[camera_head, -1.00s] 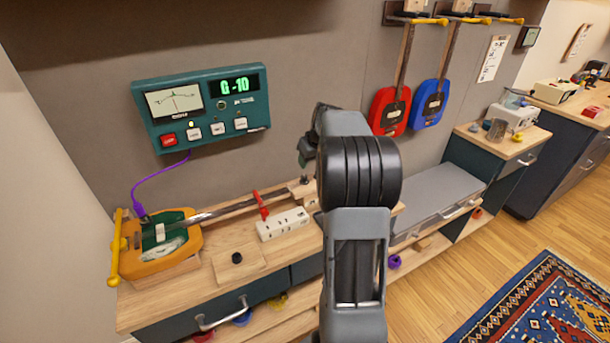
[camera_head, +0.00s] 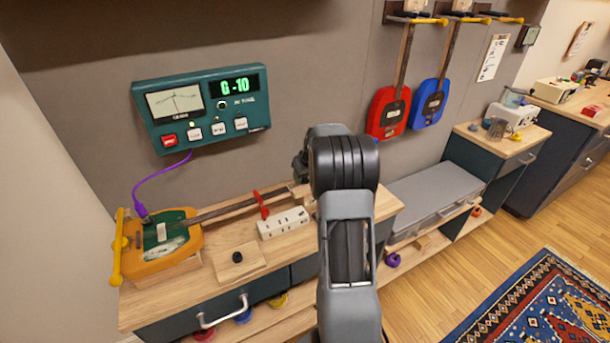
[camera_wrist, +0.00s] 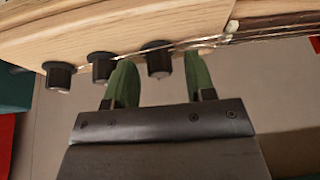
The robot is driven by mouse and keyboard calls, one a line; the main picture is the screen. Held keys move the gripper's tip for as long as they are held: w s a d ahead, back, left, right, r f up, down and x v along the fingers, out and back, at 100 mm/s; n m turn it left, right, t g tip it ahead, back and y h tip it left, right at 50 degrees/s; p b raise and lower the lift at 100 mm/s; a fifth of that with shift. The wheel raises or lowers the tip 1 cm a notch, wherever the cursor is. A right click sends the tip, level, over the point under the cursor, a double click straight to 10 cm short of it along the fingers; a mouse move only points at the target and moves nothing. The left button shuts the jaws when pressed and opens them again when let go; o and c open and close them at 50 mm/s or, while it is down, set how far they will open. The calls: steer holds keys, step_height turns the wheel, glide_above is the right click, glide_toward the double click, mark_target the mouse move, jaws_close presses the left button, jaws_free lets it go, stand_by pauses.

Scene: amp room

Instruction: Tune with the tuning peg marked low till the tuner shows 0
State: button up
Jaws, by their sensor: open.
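The green tuner (camera_head: 202,107) on the wall reads "G -10" on its display (camera_head: 235,87). The orange-bodied instrument (camera_head: 185,256) lies on the bench with its neck pointing right; its peg end is hidden behind my arm in the head view. The wrist view shows the pale wooden headstock (camera_wrist: 180,20) with black tuning pegs: a left one (camera_wrist: 59,76), a middle one (camera_wrist: 102,69) and a right one (camera_wrist: 159,66). My gripper (camera_wrist: 160,58) is open, its green fingers on either side of the right peg, with gaps visible. No peg marking is legible.
A red clamp-like piece (camera_head: 261,204) and a white power strip (camera_head: 285,223) are close to the neck. A wooden block with a black knob (camera_head: 238,257) sits in front. A grey case (camera_head: 435,198) stands to the right. Red and blue instruments hang on the wall.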

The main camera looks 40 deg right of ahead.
steer(key=c, duration=0.9)
steer(key=shift+m+h, duration=0.6)
steer(key=shift+m, duration=1)
steer(key=o, duration=0.9)
steer(key=shift+r, duration=0.1)
steer(key=v, duration=1.3)
steer(key=shift+r+b, duration=0.35)
steer(key=shift+a, duration=0.15)
